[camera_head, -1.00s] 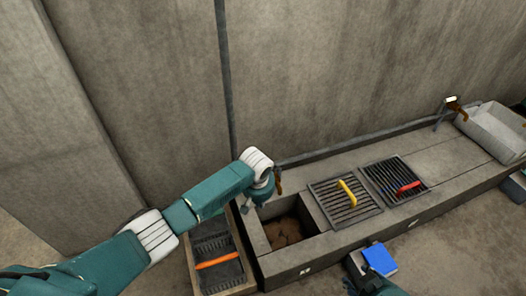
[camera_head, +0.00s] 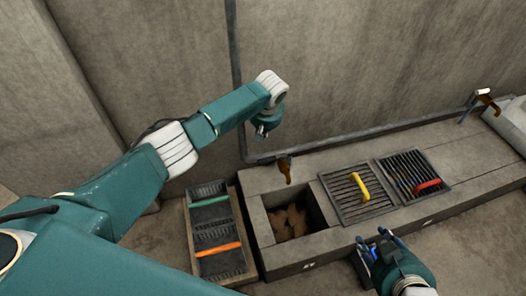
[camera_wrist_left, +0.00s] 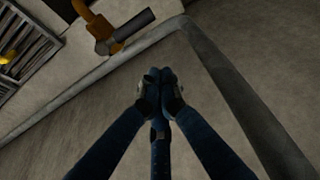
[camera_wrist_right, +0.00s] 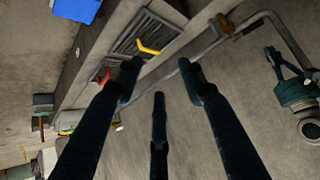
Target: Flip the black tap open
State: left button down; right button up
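A tap with an orange-brown body (camera_head: 285,169) stands at the back edge of the counter, above the open basin. In the left wrist view, its black handle (camera_wrist_left: 132,27) points right from the orange body (camera_wrist_left: 92,17). My left gripper (camera_head: 263,131) is up and left of this tap, apart from it. Its fingertips (camera_wrist_left: 160,84) meet with nothing visible between them. My right gripper (camera_head: 378,246) is in front of the counter; its fingers are spread and empty in its wrist view (camera_wrist_right: 160,78). A second tap (camera_head: 486,97) is at the far right.
A pipe (camera_head: 340,138) runs along the wall behind the counter. Grates with a yellow handle (camera_head: 360,186) and a red handle (camera_head: 427,187) lie right of the basin (camera_head: 292,220). A crate (camera_head: 240,276) stands left. A blue box (camera_wrist_right: 77,9) is on the floor.

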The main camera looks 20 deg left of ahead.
aim_at(272, 160)
jog(key=w+a+r+t+y+b, duration=0.1)
jog(key=w+a+r+t+b, duration=0.1)
jog(key=w+r+t, duration=0.45)
jog(key=w+a+r+t+y+b, duration=0.2)
jog(key=a+r+t, duration=0.1)
jog(key=r, duration=0.7)
pick_arm(q)
jog(key=b+x, duration=0.3)
jog(key=x, duration=0.7)
pick_arm(e)
jog(key=s+r+t+y, duration=0.2)
jog(key=s+r+t, duration=0.2)
jog(key=r, duration=0.4)
jog(key=s+r+t+y, duration=0.1)
jog(key=s+r+t, duration=0.2)
jog(key=r+t, duration=0.35)
pick_arm(q)
jog(key=s+d+p, duration=0.1)
jog(key=s+d+r, duration=0.1)
jog(key=s, duration=0.1)
jog(key=shift+s+d+p, duration=0.1)
jog(key=shift+s+p, duration=0.1)
jog(key=shift+p, duration=0.2)
pick_arm(e)
jog(key=w+f+g+h, duration=0.1)
jog(key=w+f+g, duration=0.3)
jog(key=w+g, duration=0.1)
jog(key=shift+f+n+g+h, duration=0.3)
jog(key=shift+f+n+g, duration=0.1)
jog(key=shift+g, duration=0.2)
